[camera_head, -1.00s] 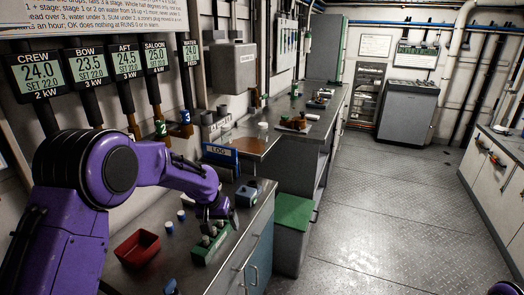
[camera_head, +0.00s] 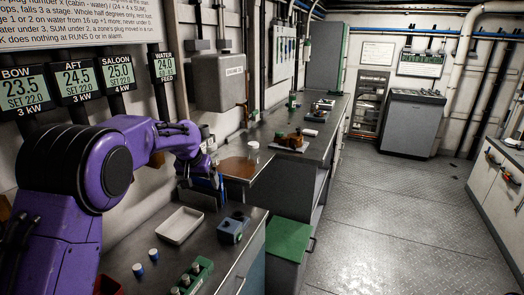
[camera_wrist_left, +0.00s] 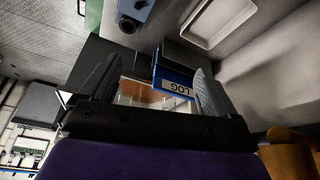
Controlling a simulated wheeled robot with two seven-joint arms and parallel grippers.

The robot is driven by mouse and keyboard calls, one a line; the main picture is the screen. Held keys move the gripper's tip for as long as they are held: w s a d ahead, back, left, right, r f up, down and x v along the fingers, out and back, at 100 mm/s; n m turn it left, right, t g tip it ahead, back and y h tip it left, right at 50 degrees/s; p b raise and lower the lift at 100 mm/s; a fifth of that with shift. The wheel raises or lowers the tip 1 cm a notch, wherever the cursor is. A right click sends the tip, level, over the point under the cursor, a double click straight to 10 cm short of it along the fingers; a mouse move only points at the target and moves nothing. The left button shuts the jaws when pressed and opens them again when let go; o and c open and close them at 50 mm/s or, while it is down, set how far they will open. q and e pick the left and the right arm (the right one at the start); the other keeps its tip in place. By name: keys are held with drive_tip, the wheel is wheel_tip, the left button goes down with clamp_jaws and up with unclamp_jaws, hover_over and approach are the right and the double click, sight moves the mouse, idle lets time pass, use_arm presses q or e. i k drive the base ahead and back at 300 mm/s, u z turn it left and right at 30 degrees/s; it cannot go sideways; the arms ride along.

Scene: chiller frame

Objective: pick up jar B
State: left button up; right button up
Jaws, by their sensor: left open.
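A green rack (camera_head: 205,272) with several grey-capped jars stands at the bottom of the head view. I cannot read any letter, so I cannot tell which is jar B. My left gripper (camera_head: 214,172) is above the blue LOG book, beyond the rack and loose jars. In the left wrist view its fingers (camera_wrist_left: 150,88) are apart, with the book's blue LOG label (camera_wrist_left: 175,88) seen between and beyond them. Nothing is visibly held. My right gripper is out of view.
A white tray (camera_head: 181,226) and a blue-grey device (camera_head: 233,229) lie on the near bench. A red bin (camera_head: 108,287) is partly hidden by my left arm. A brown-topped surface (camera_head: 238,168) lies beyond the book. The floor on the right is clear.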

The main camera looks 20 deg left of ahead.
sight(253, 153)
drive_tip(key=u, duration=0.05)
drive_tip(key=i, duration=1.45)
drive_tip(key=z, duration=0.05)
